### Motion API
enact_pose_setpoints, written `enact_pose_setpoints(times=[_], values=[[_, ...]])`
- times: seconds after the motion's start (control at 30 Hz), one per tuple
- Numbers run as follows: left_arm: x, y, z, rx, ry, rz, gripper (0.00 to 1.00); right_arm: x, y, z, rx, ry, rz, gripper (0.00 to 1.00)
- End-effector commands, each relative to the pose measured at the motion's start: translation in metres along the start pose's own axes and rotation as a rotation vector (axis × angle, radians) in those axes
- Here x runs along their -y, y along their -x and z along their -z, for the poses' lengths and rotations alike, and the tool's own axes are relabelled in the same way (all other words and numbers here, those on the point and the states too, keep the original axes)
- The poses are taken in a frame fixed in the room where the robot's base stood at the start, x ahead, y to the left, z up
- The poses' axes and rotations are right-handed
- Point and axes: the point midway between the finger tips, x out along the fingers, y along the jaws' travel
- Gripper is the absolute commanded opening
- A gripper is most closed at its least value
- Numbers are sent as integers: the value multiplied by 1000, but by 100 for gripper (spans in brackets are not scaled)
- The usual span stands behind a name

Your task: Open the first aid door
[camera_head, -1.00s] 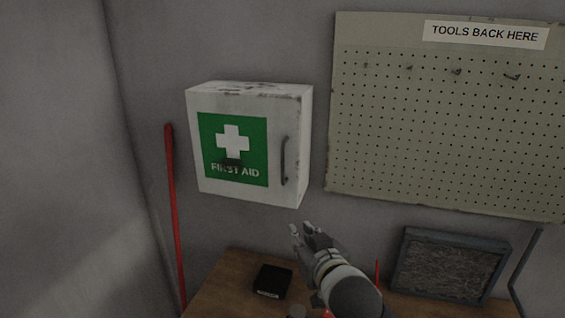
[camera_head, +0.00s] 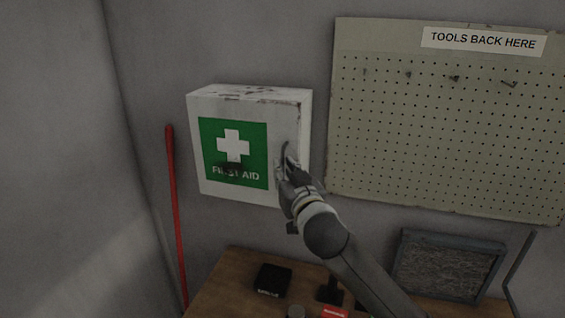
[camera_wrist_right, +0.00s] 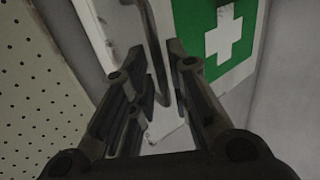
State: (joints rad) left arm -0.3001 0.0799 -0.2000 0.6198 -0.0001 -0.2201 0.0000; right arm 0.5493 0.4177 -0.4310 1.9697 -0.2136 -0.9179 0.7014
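The first aid cabinet (camera_head: 250,105) is a worn white box on the wall with a green label and a white cross. Its door is shut. A thin dark vertical handle (camera_head: 285,152) sits on the door's right side, its lower part hidden by my gripper. My right gripper (camera_head: 287,170) is at the handle. In the right wrist view, its two fingers (camera_wrist_right: 157,62) are apart, with the handle (camera_wrist_right: 152,60) between them. I see no clear contact on both sides. My left gripper is not in view.
A pegboard (camera_head: 440,130) with hooks hangs right of the cabinet. Below is a wooden bench (camera_head: 225,290) with a black box (camera_head: 273,280) and a framed dark panel (camera_head: 447,268). A red pole (camera_head: 175,215) leans at the left.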

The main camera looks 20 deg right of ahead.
Motion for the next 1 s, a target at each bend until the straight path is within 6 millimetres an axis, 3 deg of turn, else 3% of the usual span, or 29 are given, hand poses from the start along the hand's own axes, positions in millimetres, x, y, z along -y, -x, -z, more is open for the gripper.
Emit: enact_pose_setpoints(times=[0.2,0.57,0.7,1.0], values=[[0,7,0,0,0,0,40,0,-18,1,0,0,-1,17],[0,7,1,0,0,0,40,0,-21,0,0,0,0,17],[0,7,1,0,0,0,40,0,-21,0,0,0,0,0],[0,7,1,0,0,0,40,0,-21,0,1,0,0,0]])
